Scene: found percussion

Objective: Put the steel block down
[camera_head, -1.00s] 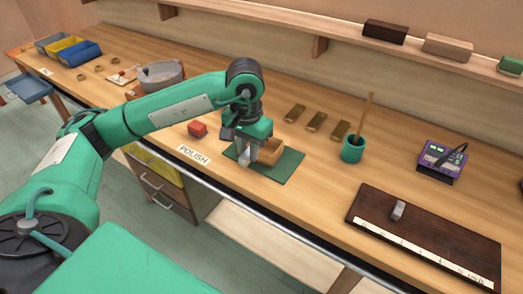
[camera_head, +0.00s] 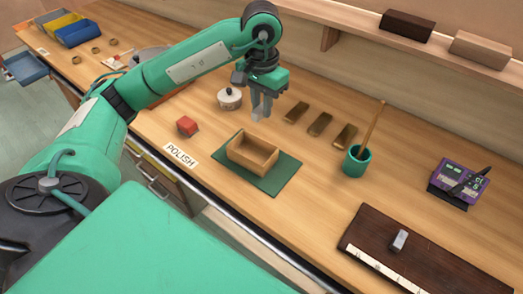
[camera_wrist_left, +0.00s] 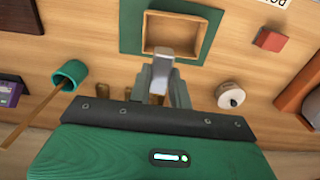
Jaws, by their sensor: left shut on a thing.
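My left gripper (camera_head: 262,110) is raised above the bench, behind the wooden tray, shut on a steel block (camera_wrist_left: 164,56). In the left wrist view the block sticks out of the gripper (camera_wrist_left: 165,80) in front of the open wooden tray; the fingers partly hide it. The wooden tray (camera_head: 240,160) sits on a green mat (camera_head: 274,184). A small grey metal piece (camera_head: 399,240) lies on the dark board at the right. My right gripper is not in view.
A red block (camera_head: 187,126) is left of the mat, with a POLISH label (camera_head: 181,155) in front. A lidded white pot (camera_head: 229,99), several brass bars (camera_head: 320,124), a green cup (camera_head: 356,161) with a stick and a purple device (camera_head: 460,184) stand around.

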